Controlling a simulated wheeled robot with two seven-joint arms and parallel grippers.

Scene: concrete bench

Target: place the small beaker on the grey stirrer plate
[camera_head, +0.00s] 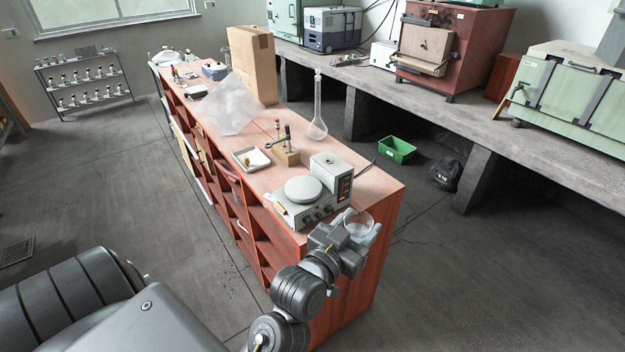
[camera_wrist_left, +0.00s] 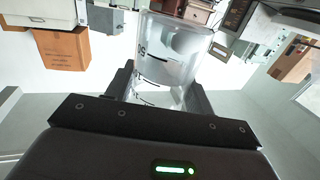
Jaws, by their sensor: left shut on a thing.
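The small beaker (camera_head: 358,225) is clear glass and sits between the fingers of my left gripper (camera_head: 357,232), at the near right end of the wooden bench. The left wrist view shows the beaker (camera_wrist_left: 168,65) between the two dark fingers of the left gripper (camera_wrist_left: 160,85), which is shut on it. The grey stirrer (camera_head: 310,205) stands on the bench just left of and beyond the gripper. Its round pale plate (camera_head: 303,189) is bare. The beaker is apart from the plate. My right gripper is not in view.
A white tray (camera_head: 251,159), a wooden block with small tools (camera_head: 286,156) and a glass flask (camera_head: 317,125) stand behind the stirrer. A cardboard box (camera_head: 252,65) stands farther back. The bench top (camera_head: 375,190) right of the stirrer is clear.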

